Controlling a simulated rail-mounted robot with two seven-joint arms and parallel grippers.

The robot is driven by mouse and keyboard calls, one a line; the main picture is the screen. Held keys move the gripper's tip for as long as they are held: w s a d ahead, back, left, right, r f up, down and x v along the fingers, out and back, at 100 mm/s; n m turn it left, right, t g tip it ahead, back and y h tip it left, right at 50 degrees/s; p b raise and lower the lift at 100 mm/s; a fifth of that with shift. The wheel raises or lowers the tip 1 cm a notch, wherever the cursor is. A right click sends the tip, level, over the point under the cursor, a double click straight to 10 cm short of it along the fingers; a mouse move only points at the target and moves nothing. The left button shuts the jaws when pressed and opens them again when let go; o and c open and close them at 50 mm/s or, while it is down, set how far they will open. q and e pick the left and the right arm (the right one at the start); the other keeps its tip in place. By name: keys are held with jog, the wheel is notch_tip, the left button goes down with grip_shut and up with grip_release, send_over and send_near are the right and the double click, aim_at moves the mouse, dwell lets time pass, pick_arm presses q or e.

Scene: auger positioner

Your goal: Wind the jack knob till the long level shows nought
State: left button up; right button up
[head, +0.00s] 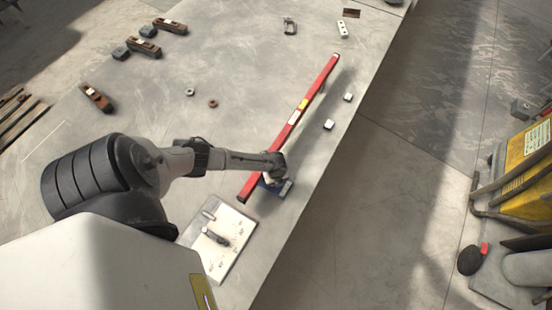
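The long level is a red bar (317,81) that runs slantwise over the grey table. It has a yellow patch and a white patch near its middle; its reading is too small to make out. A small blue jack base (284,188) shows beside and under the level's near end. My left gripper (274,174) points down right over this jack. The gripper and wrist hide the jack knob, so I cannot tell whether the fingers touch it or how far they are closed. My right gripper is not in view.
A white board (236,262) with small tools lies on the table (240,60) nearer me. Two small pale blocks (329,124) sit right of the level, near the table's right edge. Brown-and-grey blocks (144,47) and two rings (190,92) lie at left. Yellow equipment (527,155) stands off the table.

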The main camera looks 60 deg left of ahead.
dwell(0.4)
pick_arm(q)
jog(key=o, duration=0.9)
notch_tip(320, 180, up, 14)
jog(key=shift+f+p, duration=0.1)
jog(key=shift+p, duration=0.4)
dwell(0.4)
